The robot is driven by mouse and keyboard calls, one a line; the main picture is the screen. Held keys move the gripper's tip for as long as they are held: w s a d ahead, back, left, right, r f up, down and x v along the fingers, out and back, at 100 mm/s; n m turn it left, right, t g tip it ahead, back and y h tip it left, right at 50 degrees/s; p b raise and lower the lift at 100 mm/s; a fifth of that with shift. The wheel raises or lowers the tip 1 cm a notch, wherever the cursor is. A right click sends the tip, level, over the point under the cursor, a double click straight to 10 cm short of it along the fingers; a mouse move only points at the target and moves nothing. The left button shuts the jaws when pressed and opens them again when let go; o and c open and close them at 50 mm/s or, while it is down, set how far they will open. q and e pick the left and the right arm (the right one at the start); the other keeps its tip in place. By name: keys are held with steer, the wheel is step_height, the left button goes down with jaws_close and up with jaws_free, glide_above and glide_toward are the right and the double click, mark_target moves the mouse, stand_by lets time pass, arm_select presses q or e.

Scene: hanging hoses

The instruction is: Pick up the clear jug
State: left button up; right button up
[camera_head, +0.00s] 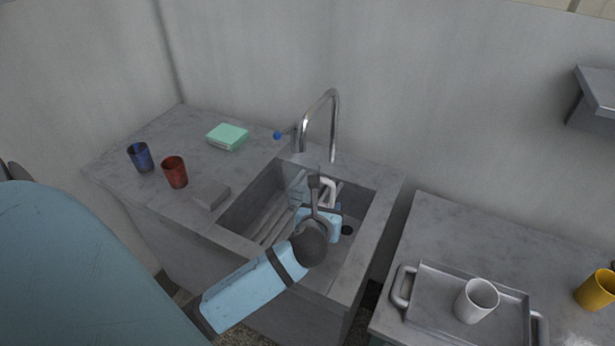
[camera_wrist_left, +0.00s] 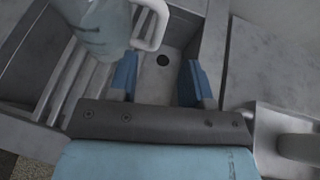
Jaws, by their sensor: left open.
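The clear jug (camera_head: 298,187) is in the sink, a pale see-through body with a white handle (camera_head: 331,188). My left arm and gripper partly hide it in the head view. In the left wrist view the jug (camera_wrist_left: 97,27) is at the top left, with its white handle (camera_wrist_left: 157,22) towards the fingers. My left gripper (camera_head: 325,220) is over the sink. In the wrist view its blue fingers (camera_wrist_left: 160,80) are apart with nothing between them, and the handle is just beyond and left of the gap. My right gripper is not in view.
The sink (camera_head: 235,235) has ribbed slats and a dark drain; its faucet (camera_head: 334,120) arches behind. A blue cup (camera_head: 140,157), red cup (camera_head: 175,172), grey block (camera_head: 211,194) and green box (camera_head: 227,136) stand left. Right are a tray (camera_head: 430,312), white cup (camera_head: 477,300) and yellow mug (camera_head: 596,290).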

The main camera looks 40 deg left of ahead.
mark_target(332, 195)
arm_select(q)
steer(key=x, duration=1)
steer(key=shift+f, duration=0.25)
jaws_close()
